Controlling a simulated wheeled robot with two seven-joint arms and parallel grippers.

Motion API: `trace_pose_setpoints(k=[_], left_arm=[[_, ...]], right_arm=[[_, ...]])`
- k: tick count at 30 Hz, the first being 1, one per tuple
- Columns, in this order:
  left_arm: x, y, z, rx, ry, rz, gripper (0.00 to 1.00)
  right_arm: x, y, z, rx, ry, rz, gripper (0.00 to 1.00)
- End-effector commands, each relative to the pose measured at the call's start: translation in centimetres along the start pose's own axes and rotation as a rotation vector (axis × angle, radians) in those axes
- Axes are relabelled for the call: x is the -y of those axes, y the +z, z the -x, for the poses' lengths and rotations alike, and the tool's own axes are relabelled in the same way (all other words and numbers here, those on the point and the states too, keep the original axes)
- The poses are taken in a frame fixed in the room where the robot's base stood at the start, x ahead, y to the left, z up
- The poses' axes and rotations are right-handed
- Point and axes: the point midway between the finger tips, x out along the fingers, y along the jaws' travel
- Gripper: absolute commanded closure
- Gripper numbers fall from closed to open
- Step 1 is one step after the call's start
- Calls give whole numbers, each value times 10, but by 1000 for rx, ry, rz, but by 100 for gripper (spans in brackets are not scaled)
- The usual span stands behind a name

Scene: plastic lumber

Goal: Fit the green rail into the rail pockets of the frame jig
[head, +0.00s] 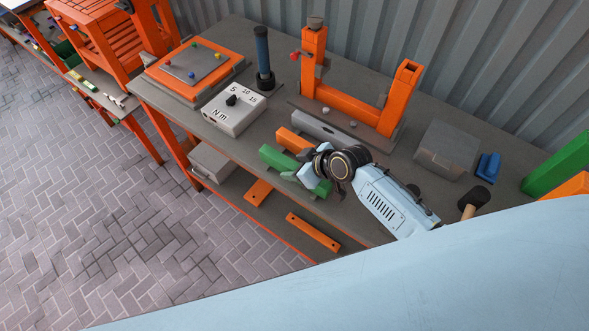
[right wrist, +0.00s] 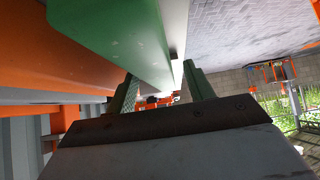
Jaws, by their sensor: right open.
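The green rail (head: 276,158) lies near the front edge of the workbench, with its right part partly hidden by my right gripper (head: 309,172). The gripper is open at the rail. In the right wrist view the green rail (right wrist: 118,38) runs close above the open fingers (right wrist: 160,90), its far end reaching towards the gap between them; I cannot tell whether they touch it. What looks like the frame jig, two orange uprights (head: 314,65) on a grey base, stands behind the rail. I cannot make out its rail pockets. My left gripper is not in view.
An orange bar (head: 293,140) lies just behind the rail. A grey torque box (head: 235,112), a dark blue-handled tool (head: 263,55) and an orange-edged board (head: 195,63) stand left. A grey case (head: 447,149), blue part (head: 488,167) and mallet (head: 473,203) lie right.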

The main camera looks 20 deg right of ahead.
Motion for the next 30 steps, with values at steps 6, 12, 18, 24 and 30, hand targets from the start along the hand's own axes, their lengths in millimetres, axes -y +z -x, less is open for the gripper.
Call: trace_pose_setpoints(k=[6,12,18,24,30], left_arm=[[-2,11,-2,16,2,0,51],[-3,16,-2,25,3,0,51],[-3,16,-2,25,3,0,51],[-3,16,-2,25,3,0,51],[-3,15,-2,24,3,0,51]], right_arm=[[0,0,-24,1,-1,-2,47],[0,0,-27,1,0,0,47],[0,0,-27,1,0,0,58],[0,0,-27,1,0,-1,84],[0,-1,-26,-2,1,0,100]])
